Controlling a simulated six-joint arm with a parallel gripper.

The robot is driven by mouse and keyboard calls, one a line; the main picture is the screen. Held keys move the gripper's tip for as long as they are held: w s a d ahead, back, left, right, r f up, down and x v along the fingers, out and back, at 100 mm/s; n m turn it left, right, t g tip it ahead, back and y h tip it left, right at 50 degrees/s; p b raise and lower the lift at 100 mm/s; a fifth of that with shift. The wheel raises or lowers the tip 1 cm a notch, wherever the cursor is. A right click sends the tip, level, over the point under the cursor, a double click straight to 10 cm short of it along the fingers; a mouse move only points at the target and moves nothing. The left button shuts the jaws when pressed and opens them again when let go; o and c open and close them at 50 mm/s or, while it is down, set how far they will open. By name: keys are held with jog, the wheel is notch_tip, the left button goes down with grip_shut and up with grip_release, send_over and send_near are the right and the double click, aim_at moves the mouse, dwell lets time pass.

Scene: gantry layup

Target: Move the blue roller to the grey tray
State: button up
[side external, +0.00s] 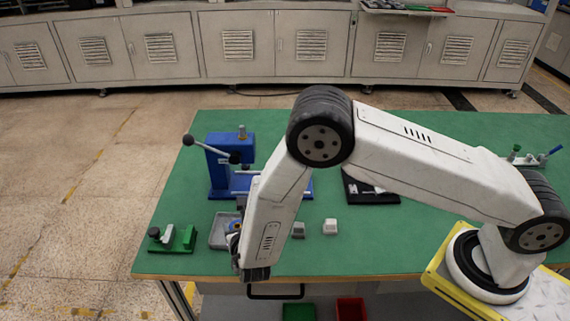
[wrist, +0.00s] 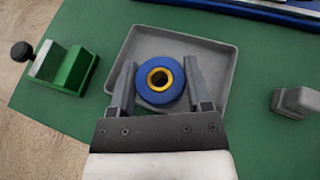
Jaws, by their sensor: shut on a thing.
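The blue roller (wrist: 143,82), a blue ring with a yellow-rimmed hole, sits between the two fingers of my gripper (wrist: 160,78) in the wrist view. My gripper is shut on it. The grey tray (wrist: 210,47) lies beneath, and the roller appears within its outline. Whether the roller touches the tray floor I cannot tell. In the side view the tray (side external: 217,236) is at the front left of the green table, partly hidden by my arm, and the gripper is mostly hidden there.
A green fixture (side external: 178,240) with a black knob stands left of the tray. A blue toggle press (side external: 225,165) stands behind it. A small light block (side external: 330,226) and a grey one (side external: 298,230) sit to the right. A black plate (side external: 372,195) lies farther back.

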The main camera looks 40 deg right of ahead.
jog(key=shift+w+f, duration=0.25)
jog(key=shift+f, duration=1.6)
jog(key=o, duration=1.3)
jog(key=shift+s+a, duration=0.1)
jog(key=shift+v, duration=5.95)
jog(key=shift+r, duration=0.1)
